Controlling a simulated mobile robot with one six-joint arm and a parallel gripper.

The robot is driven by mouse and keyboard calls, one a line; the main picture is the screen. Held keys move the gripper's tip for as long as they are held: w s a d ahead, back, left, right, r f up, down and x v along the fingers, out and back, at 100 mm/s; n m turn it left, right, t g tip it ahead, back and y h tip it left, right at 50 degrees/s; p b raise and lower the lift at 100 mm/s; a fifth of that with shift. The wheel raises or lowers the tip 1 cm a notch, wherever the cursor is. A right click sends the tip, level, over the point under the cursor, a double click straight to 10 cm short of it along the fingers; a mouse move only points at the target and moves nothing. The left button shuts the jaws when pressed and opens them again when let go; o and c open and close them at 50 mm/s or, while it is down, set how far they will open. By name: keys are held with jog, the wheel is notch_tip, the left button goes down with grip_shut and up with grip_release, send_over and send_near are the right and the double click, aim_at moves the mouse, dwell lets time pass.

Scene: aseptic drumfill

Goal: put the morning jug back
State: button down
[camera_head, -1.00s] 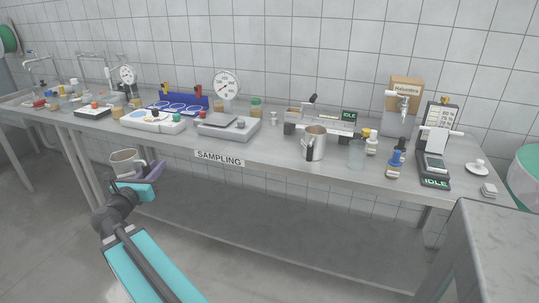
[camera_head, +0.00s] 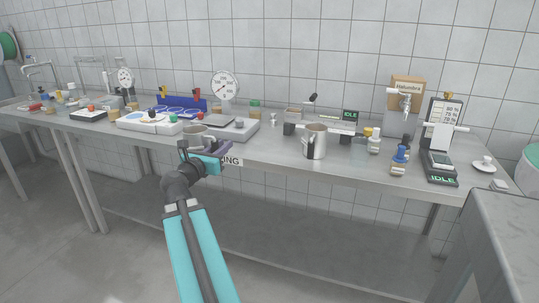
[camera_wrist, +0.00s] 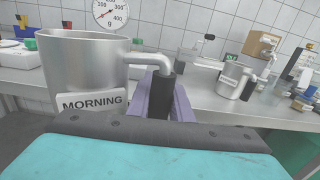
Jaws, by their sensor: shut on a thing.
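My gripper (camera_head: 203,157) is shut on the handle of a steel jug (camera_head: 196,135), at the front edge of the bench in the head view. In the wrist view the jug (camera_wrist: 85,68) fills the left side, roughly upright, with a MORNING label (camera_wrist: 92,102) low on it. My purple fingers (camera_wrist: 163,100) are around its dark handle grip. A second steel jug (camera_head: 316,142) stands on the bench to the right; it also shows in the wrist view (camera_wrist: 236,80). Whether the held jug touches the bench cannot be told.
The steel bench (camera_head: 262,160) has a bare strip between the held jug and the second jug. A grey scale (camera_head: 232,128) and a white tray (camera_head: 148,124) stand behind. Bottles (camera_head: 374,145) and an IDLE device (camera_head: 440,168) stand at the right. A grey table (camera_head: 505,225) is at lower right.

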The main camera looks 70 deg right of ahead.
jog(key=s+d+m+g+b, duration=0.1)
jog(key=s+d+b, duration=0.1)
jog(key=s+d, duration=0.2)
jog(key=s+d+r+m+g+b, duration=0.1)
jog(key=s+d+g+b, duration=0.1)
jog(key=s, duration=0.9)
jog(key=d+b, duration=0.1)
jog(key=d, duration=0.1)
jog(key=shift+s+d+r, duration=0.2)
jog(key=shift+s+d, duration=0.05)
jog(key=shift+d, duration=0.05)
jog(key=shift+d+r+p, duration=0.2)
jog(key=shift+p, duration=0.45)
jog(key=d+p, duration=0.1)
jog(key=p, duration=0.2)
jog(key=d+p, duration=0.1)
jog(key=p, duration=0.8)
jog(key=shift+s+d+f, duration=0.1)
jog(key=shift+d+f, duration=0.05)
jog(key=d, duration=0.4)
jog(key=d+f, duration=0.1)
jog(key=d, duration=0.7)
jog(key=shift+s+f, duration=0.2)
jog(key=shift+f, duration=0.05)
